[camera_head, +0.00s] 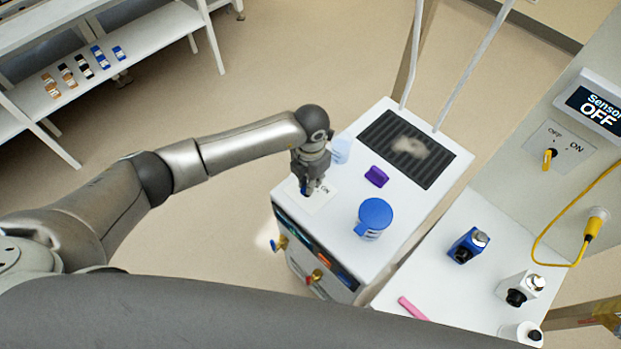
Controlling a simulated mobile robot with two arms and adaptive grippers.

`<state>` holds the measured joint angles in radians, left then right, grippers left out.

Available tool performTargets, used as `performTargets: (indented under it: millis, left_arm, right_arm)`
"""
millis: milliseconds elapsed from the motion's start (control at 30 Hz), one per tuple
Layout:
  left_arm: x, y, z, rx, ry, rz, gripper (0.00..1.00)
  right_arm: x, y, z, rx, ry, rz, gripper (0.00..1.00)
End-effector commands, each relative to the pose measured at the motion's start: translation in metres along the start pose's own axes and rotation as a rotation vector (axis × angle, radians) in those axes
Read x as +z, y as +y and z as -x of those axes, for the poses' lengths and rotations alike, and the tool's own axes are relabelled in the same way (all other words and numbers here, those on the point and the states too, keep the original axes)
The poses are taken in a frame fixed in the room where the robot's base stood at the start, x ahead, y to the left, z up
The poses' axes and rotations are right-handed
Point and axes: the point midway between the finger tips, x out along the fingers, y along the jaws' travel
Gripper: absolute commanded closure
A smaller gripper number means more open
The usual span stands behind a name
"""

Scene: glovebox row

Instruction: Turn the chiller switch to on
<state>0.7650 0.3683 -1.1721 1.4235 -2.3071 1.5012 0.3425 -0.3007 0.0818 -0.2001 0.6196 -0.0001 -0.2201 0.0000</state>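The chiller (345,252) is a white box with a dark grille on top and a front panel. On its top, near the left edge, is a white switch plate (318,203) with the letters "ON" visible at its right. A small blue part, likely the switch knob, shows at the fingertips of my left gripper (307,188). The gripper points down over the plate and hides most of the knob and the rest of the label. I cannot tell whether its fingers are closed on the knob or which way the knob points. My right gripper is not in view.
On the chiller top stand a blue-lidded jar (373,218), a purple block (376,176) and a pale blue cup (341,149) close beside my gripper. A wall panel at right has a yellow switch (549,156) and a screen (597,108) reading "Sensor OFF". Open floor lies left.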

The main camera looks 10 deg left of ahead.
Motion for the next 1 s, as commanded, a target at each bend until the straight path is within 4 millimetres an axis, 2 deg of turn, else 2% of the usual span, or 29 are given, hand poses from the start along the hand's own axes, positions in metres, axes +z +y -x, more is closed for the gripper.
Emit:
performTargets:
  millis: [433, 1000]
  left_arm:
    - [0.0, 0.0, -0.002, 0.002, -0.001, -0.041, 1.0]
    - [-0.001, -0.004, -0.004, 0.004, -0.001, -0.402, 1.0]
  right_arm:
    - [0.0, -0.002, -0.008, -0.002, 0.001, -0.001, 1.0]
    - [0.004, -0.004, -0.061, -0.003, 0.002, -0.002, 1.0]
